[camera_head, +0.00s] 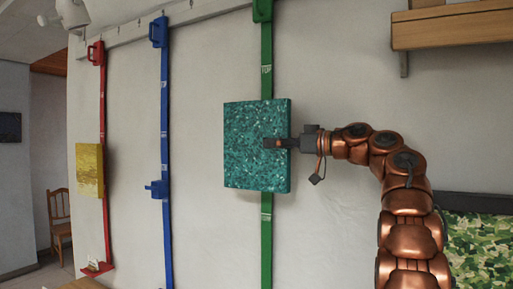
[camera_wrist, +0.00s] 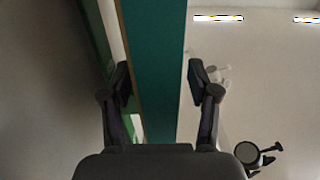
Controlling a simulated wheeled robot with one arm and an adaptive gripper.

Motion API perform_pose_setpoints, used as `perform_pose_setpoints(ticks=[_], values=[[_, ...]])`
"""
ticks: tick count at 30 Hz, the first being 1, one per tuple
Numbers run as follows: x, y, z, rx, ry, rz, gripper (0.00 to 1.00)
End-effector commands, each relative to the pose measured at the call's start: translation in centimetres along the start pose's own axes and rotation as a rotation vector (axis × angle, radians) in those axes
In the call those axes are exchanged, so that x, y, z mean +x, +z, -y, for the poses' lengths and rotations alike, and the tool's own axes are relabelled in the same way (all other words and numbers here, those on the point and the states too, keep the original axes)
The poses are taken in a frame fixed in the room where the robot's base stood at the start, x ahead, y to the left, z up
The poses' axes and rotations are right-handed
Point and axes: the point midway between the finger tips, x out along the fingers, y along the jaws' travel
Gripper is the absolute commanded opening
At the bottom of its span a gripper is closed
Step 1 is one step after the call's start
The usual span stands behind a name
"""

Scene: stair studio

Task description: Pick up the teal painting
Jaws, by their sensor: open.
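The teal painting (camera_head: 252,170) is a square panel with a speckled teal face. It hangs on the green vertical strip (camera_head: 267,238) on the wall. My gripper (camera_head: 277,143) is at the painting's right edge in the head view, with a finger in front of its face. In the wrist view, the painting (camera_wrist: 157,60) runs as a teal band between the two open fingers (camera_wrist: 160,84). A gap shows between the right finger and the painting. The left finger is close to the other side; whether it touches is unclear.
A yellow painting (camera_head: 89,170) hangs on the red strip (camera_head: 105,225) at the left. The blue strip (camera_head: 165,110) holds no painting. A wooden shelf (camera_head: 450,32) is at the upper right, and camouflage-patterned fabric (camera_head: 478,250) is at the lower right.

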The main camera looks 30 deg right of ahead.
Motion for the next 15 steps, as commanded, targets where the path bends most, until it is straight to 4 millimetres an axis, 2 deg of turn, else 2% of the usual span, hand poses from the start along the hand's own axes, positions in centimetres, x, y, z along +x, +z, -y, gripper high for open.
perform_pose_setpoints(ticks=[4,15], values=[[-0.04,0.0,-0.03,0.001,0.001,0.0,0.58],[-0.06,0.01,-0.06,0.001,0.001,-0.001,0.2]])
